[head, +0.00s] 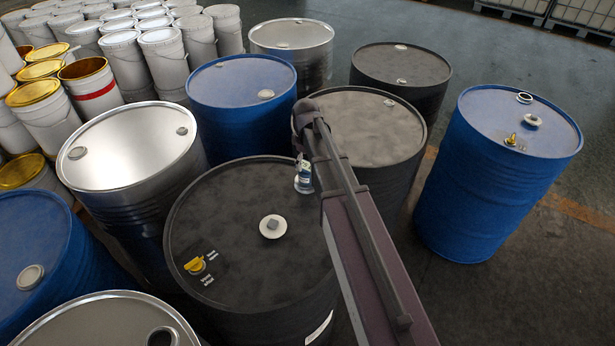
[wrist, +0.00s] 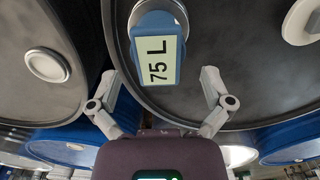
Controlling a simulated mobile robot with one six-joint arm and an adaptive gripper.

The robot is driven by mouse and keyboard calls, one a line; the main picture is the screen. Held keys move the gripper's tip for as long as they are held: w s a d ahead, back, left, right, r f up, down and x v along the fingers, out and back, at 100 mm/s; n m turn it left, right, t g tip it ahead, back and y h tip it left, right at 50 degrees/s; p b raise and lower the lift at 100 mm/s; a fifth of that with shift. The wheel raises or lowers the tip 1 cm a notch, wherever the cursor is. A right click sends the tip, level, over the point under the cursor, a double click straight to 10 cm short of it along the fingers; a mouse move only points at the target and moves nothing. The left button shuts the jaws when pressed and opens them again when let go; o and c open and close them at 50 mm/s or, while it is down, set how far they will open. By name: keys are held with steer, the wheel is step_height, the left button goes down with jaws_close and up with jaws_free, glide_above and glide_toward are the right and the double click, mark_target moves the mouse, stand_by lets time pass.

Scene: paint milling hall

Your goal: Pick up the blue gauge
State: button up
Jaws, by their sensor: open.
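The blue gauge (wrist: 171,72) shows at the top of the wrist view, with a pale label reading "75 L" and a grey rounded part above it, cut by the frame edge. In the head view it is a small blue and white piece (head: 303,184) over the right side of the front black drum (head: 240,200), partly behind my arm. My gripper (wrist: 158,86) is open and empty in the wrist view. Its two fingers are spread left and right, short of the gauge. The fingers cannot be made out in the head view.
The front black drum has a white cap (head: 273,227) and a yellow valve lever (head: 194,265). Other drums crowd around: a silver one (head: 130,145), a blue one (head: 242,80) and another black one (head: 375,120). A blue drum (head: 500,170) stands apart at right, with open floor beyond.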

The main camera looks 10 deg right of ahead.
steer(key=shift+f, duration=0.15)
step_height(320, 180, down, 5)
steer(key=b, duration=0.5)
steer(key=shift+w+d, duration=0.1)
stand_by(0.8)
steer(key=c, duration=1.1)
steer(key=shift+r, duration=0.25)
steer(key=shift+c, duration=0.2)
step_height(320, 180, up, 3)
steer(key=p, duration=0.3)
steer(key=s+r+p, duration=0.1)
steer(key=s, duration=1.5)
steer(key=shift+d+r+p, duration=0.2)
steer(key=shift+r+p, duration=0.15)
steer(key=shift+p, duration=0.05)
step_height(320, 180, up, 11)
steer(key=p, duration=1.1)
